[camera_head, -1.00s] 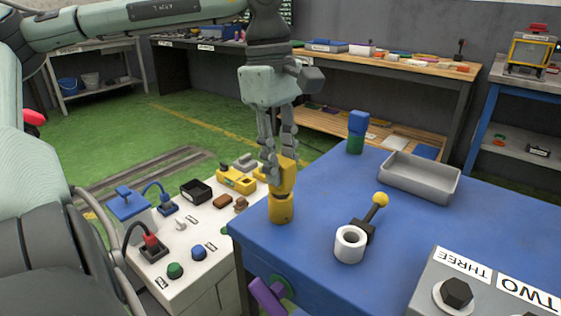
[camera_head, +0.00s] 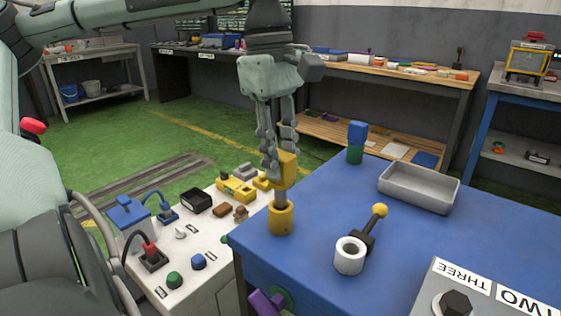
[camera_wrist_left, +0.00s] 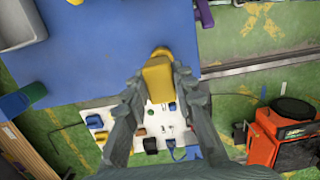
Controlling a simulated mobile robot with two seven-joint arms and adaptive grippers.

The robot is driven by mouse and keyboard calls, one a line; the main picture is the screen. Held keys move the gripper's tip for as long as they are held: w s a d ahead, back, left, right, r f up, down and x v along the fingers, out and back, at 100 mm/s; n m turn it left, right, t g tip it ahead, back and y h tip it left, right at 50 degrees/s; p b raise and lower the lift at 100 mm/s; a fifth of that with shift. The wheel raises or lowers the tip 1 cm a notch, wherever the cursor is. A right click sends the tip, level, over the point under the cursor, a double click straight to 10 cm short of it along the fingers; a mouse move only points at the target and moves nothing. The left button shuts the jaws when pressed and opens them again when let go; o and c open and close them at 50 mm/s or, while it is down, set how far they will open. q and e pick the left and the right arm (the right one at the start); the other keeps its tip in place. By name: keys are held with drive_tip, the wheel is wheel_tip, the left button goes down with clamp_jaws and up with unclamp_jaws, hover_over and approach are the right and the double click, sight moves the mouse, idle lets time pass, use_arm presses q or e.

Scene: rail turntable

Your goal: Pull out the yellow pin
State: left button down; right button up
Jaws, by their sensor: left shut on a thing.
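The yellow pin (camera_head: 287,169) has a blocky yellow head, and a narrower part shows below it, leading down to a round yellow holder (camera_head: 281,220) at the left edge of the blue table. My left gripper (camera_head: 281,165) is shut on the head from above. In the left wrist view the pin (camera_wrist_left: 158,80) lies between the fingertips of my left gripper (camera_wrist_left: 158,88). The holder is mostly hidden behind it there. I cannot tell if the pin's lower end is still inside the holder. My right gripper is not in view.
On the blue table (camera_head: 330,205) stand a white ring with a yellow-knobbed lever (camera_head: 350,254), a grey tray (camera_head: 418,188) and a blue-green bottle-like piece (camera_head: 356,142). A white panel (camera_head: 200,250) with switches and plugs is left of the table.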

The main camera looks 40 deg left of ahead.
use_arm(q)
drive_tip(key=shift+r, duration=1.55)
drive_tip(key=shift+r, duration=2.5)
